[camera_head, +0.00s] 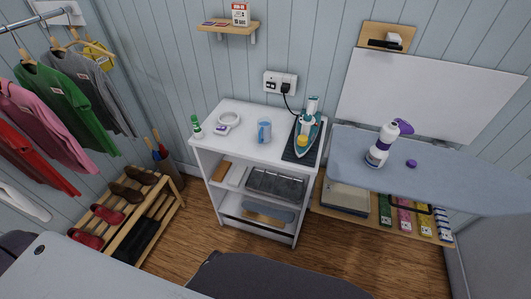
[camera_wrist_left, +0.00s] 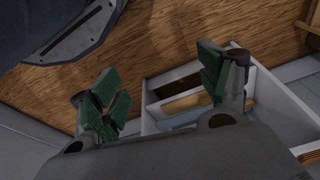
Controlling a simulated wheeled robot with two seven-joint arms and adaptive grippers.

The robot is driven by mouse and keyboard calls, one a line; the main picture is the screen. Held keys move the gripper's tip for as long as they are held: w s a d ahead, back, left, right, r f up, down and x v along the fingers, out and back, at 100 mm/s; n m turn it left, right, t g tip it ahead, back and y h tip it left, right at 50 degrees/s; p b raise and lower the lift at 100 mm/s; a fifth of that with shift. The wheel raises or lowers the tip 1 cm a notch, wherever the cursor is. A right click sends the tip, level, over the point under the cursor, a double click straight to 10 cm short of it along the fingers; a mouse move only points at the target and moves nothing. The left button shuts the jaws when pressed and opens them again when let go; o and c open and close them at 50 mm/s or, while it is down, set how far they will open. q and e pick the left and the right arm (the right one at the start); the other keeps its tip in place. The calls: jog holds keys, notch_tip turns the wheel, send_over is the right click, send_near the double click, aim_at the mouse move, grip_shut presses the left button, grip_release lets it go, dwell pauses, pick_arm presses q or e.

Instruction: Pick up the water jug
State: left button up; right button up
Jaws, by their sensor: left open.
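A small light-blue jug (camera_head: 264,131), which I take as the water jug, stands upright on the white top of a shelf unit (camera_head: 235,116) in the head view. It has clear space around it, with a white ring-shaped item (camera_head: 227,122) to its left and a teal and white iron (camera_head: 307,130) to its right. My left gripper (camera_wrist_left: 160,92) shows in the left wrist view with its green-padded fingers wide apart and nothing between them. The shelf unit is beyond the fingers there (camera_wrist_left: 256,82). The jug is not visible in that view. Neither gripper shows in the head view.
A small green and white bottle (camera_head: 196,125) stands at the unit's left edge. The iron's cord runs up to a wall socket (camera_head: 280,83). An ironing board (camera_head: 450,182) at the right holds a white bottle with a purple top (camera_head: 382,145). A shoe rack (camera_head: 130,215) stands left.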

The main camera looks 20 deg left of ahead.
pick_arm(q)
jog(key=w+a+r+m+t+y+b, duration=0.25)
jog(key=w+a+r+t, duration=0.2)
jog(key=w+r, duration=0.65)
jog(key=w+a+r+m+t+y+b, duration=0.1)
jog(key=w+a+r+m+t+y, duration=0.3)
jog(key=r, duration=1.4)
jog(key=w+a+r+m+t+y+b, duration=0.1)
jog(key=w+a+r+m+t+b, duration=0.3)
jog(key=w+r, duration=0.75)
jog(key=w+d+r+m+t+h+p, duration=0.25)
jog(key=r+m+t+h, duration=0.3)
jog(key=r+m, duration=0.5)
jog(key=w+d+f+m+g+h, duration=0.3)
jog(key=d+f+m+h, duration=0.4)
jog(key=m, duration=0.9)
jog(key=shift+w+f, duration=0.15)
jog(key=shift+f, duration=0.65)
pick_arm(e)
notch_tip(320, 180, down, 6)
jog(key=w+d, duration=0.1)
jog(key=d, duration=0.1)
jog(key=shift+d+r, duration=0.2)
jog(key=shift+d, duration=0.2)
